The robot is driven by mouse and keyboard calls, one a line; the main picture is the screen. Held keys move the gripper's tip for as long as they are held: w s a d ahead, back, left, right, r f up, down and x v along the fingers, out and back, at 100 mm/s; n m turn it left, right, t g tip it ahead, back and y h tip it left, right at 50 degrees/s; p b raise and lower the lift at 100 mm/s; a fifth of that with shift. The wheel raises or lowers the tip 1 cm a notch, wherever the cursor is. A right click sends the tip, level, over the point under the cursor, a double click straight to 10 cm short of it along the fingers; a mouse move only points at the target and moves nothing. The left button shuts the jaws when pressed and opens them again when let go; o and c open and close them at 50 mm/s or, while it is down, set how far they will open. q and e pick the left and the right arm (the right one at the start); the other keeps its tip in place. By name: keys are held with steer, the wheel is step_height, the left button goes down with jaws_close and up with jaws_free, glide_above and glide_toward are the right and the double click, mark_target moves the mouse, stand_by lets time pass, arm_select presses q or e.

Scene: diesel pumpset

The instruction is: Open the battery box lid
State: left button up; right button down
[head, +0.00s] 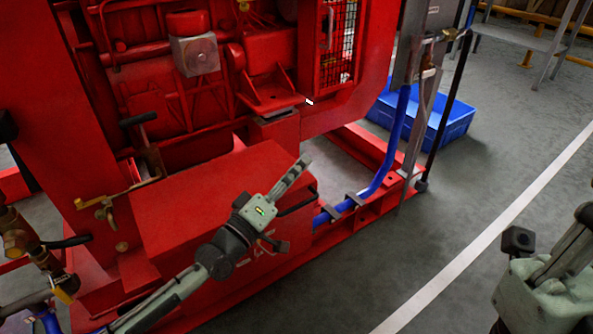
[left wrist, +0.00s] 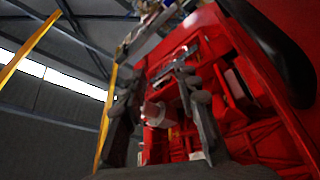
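The battery box appears to be the red box (head: 165,230) low at the front of the pumpset in the head view. Its flat red lid (head: 200,190) looks shut. My left gripper (head: 303,163) is over the box's right end, its fingers pointing up and right. I cannot tell whether it touches the lid. In the left wrist view its two fingers (left wrist: 157,80) are apart with nothing visible between them, facing red machinery. The gripper and wrist hide part of the box's front and right side. My right arm shows at the right edge; its fingertips cannot be made out.
The red engine (head: 270,55) rises behind the box. A blue hose (head: 388,155) runs along the red base frame (head: 375,200) at the right. A blue crate (head: 450,125) stands on the floor behind. Brass valves (head: 15,240) are at the left.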

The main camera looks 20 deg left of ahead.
arm_select(q)
jaws_close()
stand_by(0.6)
